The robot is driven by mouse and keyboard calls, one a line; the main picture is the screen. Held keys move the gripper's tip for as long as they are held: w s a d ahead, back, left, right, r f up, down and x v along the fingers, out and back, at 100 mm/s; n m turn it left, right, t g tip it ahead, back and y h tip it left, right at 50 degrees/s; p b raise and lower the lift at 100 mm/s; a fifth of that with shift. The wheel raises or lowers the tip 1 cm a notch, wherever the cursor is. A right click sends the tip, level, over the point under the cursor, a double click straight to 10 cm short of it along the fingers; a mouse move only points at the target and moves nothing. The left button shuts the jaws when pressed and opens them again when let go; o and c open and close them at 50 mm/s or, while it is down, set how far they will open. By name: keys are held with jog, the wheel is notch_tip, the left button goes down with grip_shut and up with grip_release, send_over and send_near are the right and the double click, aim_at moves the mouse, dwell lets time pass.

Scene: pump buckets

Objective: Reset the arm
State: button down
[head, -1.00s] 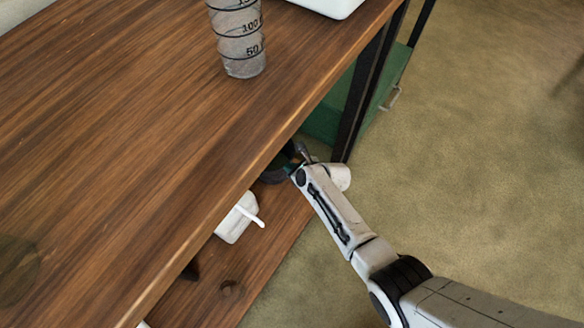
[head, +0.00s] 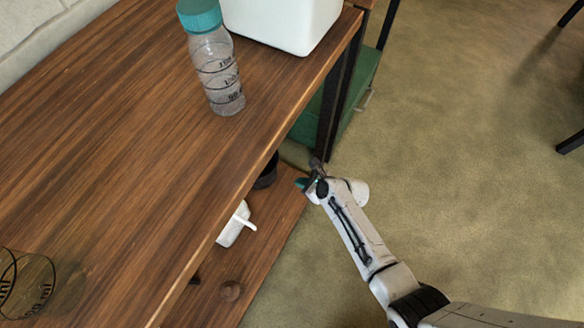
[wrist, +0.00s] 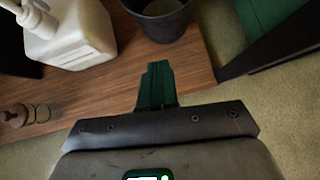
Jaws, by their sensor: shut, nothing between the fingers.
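My gripper (head: 305,184) is shut and empty. It hangs just off the front edge of the wooden table, near a black table leg, with my arm reaching in from the lower right. In the wrist view, its teal fingers (wrist: 157,86) are together over the edge of the lower wooden shelf (wrist: 110,88). A dark bucket (wrist: 158,22) stands on that shelf ahead of the fingers, apart from them. The table top hides part of the bucket (head: 267,172) in the head view.
A white pump bottle (wrist: 75,38) stands left of the bucket. On the table top (head: 120,150) are a teal-capped bottle (head: 217,75), a white container (head: 285,22) and a clear graduated vessel (head: 30,285). A green cabinet (head: 355,95) stands behind the leg.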

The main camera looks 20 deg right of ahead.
jog(key=shift+s, duration=0.1)
jog(key=s+d+r+n+g+h, duration=0.2)
jog(key=s+d+r+n+g, duration=0.2)
jog(key=s+r+n, duration=0.8)
jog(key=s+d+r+n+g+h, duration=0.3)
jog(key=s+r+n, duration=0.5)
jog(key=s+n, duration=0.75)
notch_tip(320, 180, up, 26)
jog(key=w+n+p, duration=0.2)
jog(key=p, duration=2.4)
jog(key=shift+w+d+y, duration=0.25)
jog(key=shift+d+y, duration=0.05)
jog(key=shift+d, duration=0.1)
jog(key=shift+n, duration=0.25)
